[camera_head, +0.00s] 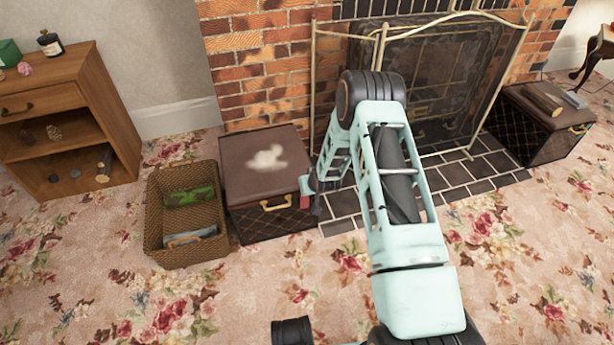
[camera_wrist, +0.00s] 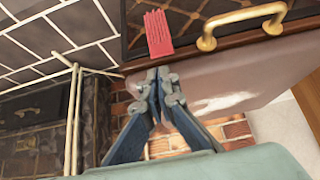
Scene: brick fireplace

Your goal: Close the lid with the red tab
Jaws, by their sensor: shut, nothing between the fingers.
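The box with the red tab has a brown lid (camera_head: 262,152) with a pale mark on top. The lid lies flat on the dark patterned box, with no clear gap showing at its front edge. The red tab (camera_wrist: 157,33) hangs at that edge beside a brass handle (camera_wrist: 240,24); the handle also shows in the head view (camera_head: 277,204). My gripper (camera_wrist: 157,80) is shut and empty, its fingertips close to the lid's edge by the tab. I cannot tell whether they touch it. In the head view my gripper is small and partly hides the tab.
A wicker basket (camera_head: 154,225) stands left of the box, and a wooden shelf unit (camera_head: 112,118) farther left. A fireplace screen (camera_head: 314,85) stands behind my arm. A second dark box (camera_head: 520,105) bears logs at the right. The flowered carpet in front is clear.

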